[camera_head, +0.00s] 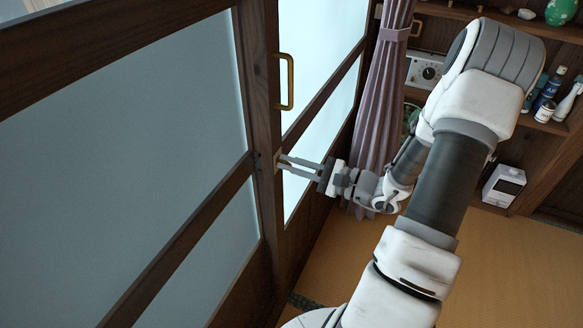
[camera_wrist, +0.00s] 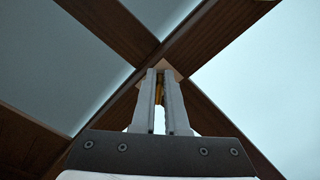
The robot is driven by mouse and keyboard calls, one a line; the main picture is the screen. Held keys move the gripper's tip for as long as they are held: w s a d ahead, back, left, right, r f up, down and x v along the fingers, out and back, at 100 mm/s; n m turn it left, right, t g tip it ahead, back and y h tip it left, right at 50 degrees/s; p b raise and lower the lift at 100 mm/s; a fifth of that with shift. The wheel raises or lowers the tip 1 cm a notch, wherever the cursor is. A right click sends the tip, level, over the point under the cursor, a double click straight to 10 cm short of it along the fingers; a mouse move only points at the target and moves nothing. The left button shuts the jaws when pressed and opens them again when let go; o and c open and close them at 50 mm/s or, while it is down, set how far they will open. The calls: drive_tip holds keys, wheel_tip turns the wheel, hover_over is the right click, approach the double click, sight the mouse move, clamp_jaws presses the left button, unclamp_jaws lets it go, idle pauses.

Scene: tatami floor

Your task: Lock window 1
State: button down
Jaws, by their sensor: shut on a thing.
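The window (camera_head: 150,85) has dark wooden frames and frosted pale glass panes. It fills the left of the head view, and its frame also crosses the wrist view (camera_wrist: 115,25). A small light-coloured lock (camera_head: 277,158) sits on the upright stile where the two sashes meet. My gripper (camera_head: 284,162) reaches it from the right with its fingertips at the stile. In the wrist view the two fingers stand close together, shut on a small brass-yellow piece (camera_wrist: 160,88), apparently the lock. The fingertips hide most of the lock, so its exact position cannot be told.
A brass pull handle (camera_head: 288,82) is on the sash above my gripper. A mauve curtain (camera_head: 381,90) hangs just right of the window. Wooden shelves (camera_head: 470,12) with bottles (camera_head: 548,92) and a white appliance (camera_head: 504,186) stand behind my arm. The tatami floor (camera_head: 510,265) is clear at the lower right.

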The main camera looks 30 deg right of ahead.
drive_tip(key=n+b, duration=0.2)
drive_tip(key=f+n+b, duration=0.1)
drive_tip(key=n+b, duration=0.2)
drive_tip(key=shift+s+a+f+n, duration=0.15)
drive_tip(key=shift+a+n, duration=0.05)
drive_tip(key=shift+n, duration=0.1)
drive_tip(key=n+b, duration=0.4)
drive_tip(key=shift+f+b, duration=0.1)
drive_tip(key=shift+b, duration=0.2)
drive_tip(key=shift+n, duration=0.4)
drive_tip(key=c, duration=0.9)
unclamp_jaws()
drive_tip(key=shift+c, duration=0.2)
drive_tip(key=shift+s, duration=0.1)
drive_tip(key=p+v, duration=0.3)
drive_tip(key=v, duration=1.4)
drive_tip(key=shift+s+d, duration=0.1)
drive_tip(key=shift+s, duration=0.05)
